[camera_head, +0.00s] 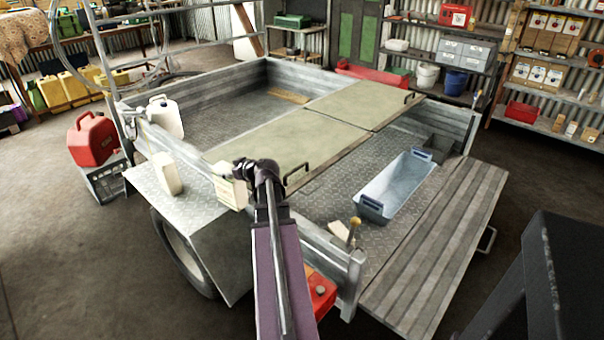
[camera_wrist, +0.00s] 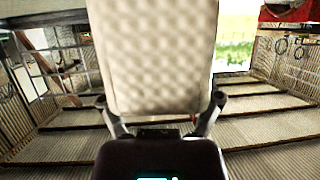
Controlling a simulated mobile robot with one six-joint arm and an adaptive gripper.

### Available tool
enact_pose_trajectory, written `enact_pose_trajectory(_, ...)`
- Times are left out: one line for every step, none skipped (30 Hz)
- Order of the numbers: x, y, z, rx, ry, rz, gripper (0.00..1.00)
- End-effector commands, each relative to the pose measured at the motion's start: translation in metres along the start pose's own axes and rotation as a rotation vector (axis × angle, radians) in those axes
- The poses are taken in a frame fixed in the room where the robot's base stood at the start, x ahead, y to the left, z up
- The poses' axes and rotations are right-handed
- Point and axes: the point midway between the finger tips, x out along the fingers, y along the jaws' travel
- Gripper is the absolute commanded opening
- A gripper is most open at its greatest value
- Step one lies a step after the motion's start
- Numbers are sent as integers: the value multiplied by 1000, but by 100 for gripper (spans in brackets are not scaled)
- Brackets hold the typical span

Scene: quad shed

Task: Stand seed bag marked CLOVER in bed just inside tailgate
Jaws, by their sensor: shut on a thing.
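My gripper (camera_head: 243,172) is shut on a cream seed bag (camera_head: 231,192), held over the inner edge of the checker-plate mudguard (camera_head: 195,205). In the wrist view the bag (camera_wrist: 155,55) fills the middle, pale and quilted, with a finger on each side. I cannot read any name on it. A second cream bag (camera_head: 166,174) stands on the mudguard to the left. The trailer bed (camera_head: 325,200) is checker plate at its tailgate end. The ribbed tailgate (camera_head: 435,255) is lowered at the right.
A blue tub (camera_head: 395,188) and a wooden-handled tool (camera_head: 353,232) occupy the bed near the tailgate. Olive boards (camera_head: 305,140) with handles cover its middle. A side rail (camera_head: 325,245) borders the bed. A white jug (camera_head: 166,117) stands at the far left. Bare plate shows left of the tub.

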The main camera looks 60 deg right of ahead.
Motion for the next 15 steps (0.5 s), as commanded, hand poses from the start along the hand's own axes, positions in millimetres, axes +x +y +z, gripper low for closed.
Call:
enact_pose_trajectory(-2,0,-4,1,1,0,21)
enact_pose_trajectory(-2,0,-6,1,1,0,21)
enact_pose_trajectory(-3,0,-9,1,1,0,21)
enact_pose_trajectory(-4,0,-11,1,1,0,21)
enact_pose_trajectory(-6,0,-14,1,1,0,21)
enact_pose_trajectory(-7,0,-18,1,1,0,21)
enact_pose_trajectory(-9,0,-21,1,1,0,21)
enact_pose_trajectory(-10,0,-24,1,1,0,21)
enact_pose_trajectory(-12,0,-30,1,1,0,21)
enact_pose_trajectory(-14,0,-34,1,1,0,21)
enact_pose_trajectory(-16,0,-38,1,1,0,21)
enact_pose_trajectory(-18,0,-43,1,1,0,21)
enact_pose_trajectory(-20,0,-48,1,1,0,21)
enact_pose_trajectory(-22,0,-52,1,1,0,21)
enact_pose_trajectory(-24,0,-58,1,1,0,21)
